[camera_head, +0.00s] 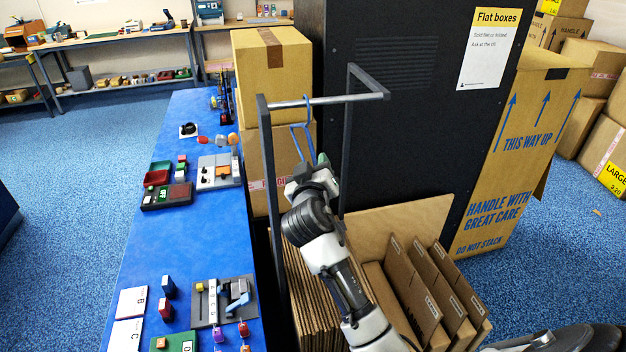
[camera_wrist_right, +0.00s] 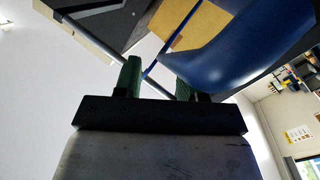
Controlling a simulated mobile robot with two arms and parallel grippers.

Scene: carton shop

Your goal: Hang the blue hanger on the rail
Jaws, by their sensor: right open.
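The blue hanger (camera_head: 303,128) is at the rail (camera_head: 335,100), a light metal bar on a dark grey frame. Its hook meets the bar near the bar's left end, and its body hangs below. My right gripper (camera_head: 311,166) is open just below and beside the hanger's lower part. In the right wrist view, the green fingertips of the right gripper (camera_wrist_right: 156,74) stand apart, and the blue hanger (camera_wrist_right: 255,50) looms large close to the right finger. A thin blue part runs between the fingers; I cannot tell whether they touch it. My left gripper is out of view.
A blue table (camera_head: 200,250) with small boards and blocks runs along the left. Cartons (camera_head: 272,75) stand behind the rail's frame. A black cabinet (camera_head: 410,110) is close on the right. Flat cardboard sheets (camera_head: 425,285) stand upright below my arm.

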